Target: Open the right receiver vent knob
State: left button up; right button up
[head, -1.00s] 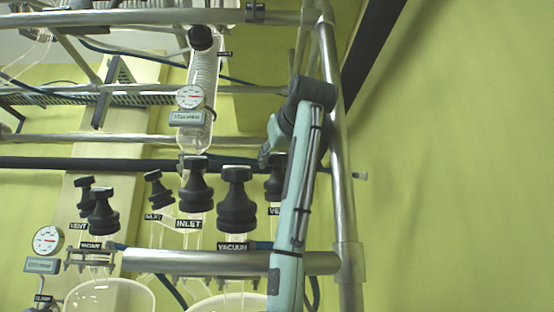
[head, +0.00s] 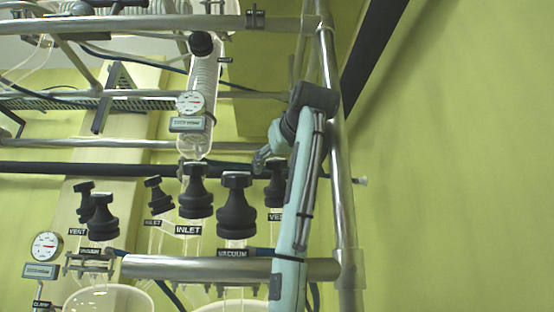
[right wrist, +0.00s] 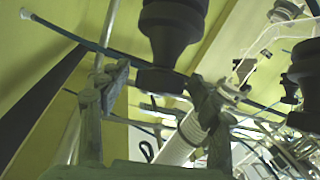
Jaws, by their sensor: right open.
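The right receiver vent knob (head: 275,188) is a black flared knob with a partly covered label beginning "VE", at the right end of the knob row. My arm partly hides it in the head view. My right gripper (head: 261,160) is open beside the knob's top. In the right wrist view, a black knob (right wrist: 170,35) hangs into the picture with its cap end between the two spread fingers of my right gripper (right wrist: 160,88). Whether the fingers touch it cannot be told. My left gripper is not in view.
The vacuum knob (head: 236,205) and inlet knob (head: 195,190) stand close to the left. A vertical steel post (head: 338,190) stands right behind my arm. Free wall lies further right.

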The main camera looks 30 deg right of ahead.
aim_at(277, 159)
notch_tip(277, 159, up, 10)
dwell(0.5)
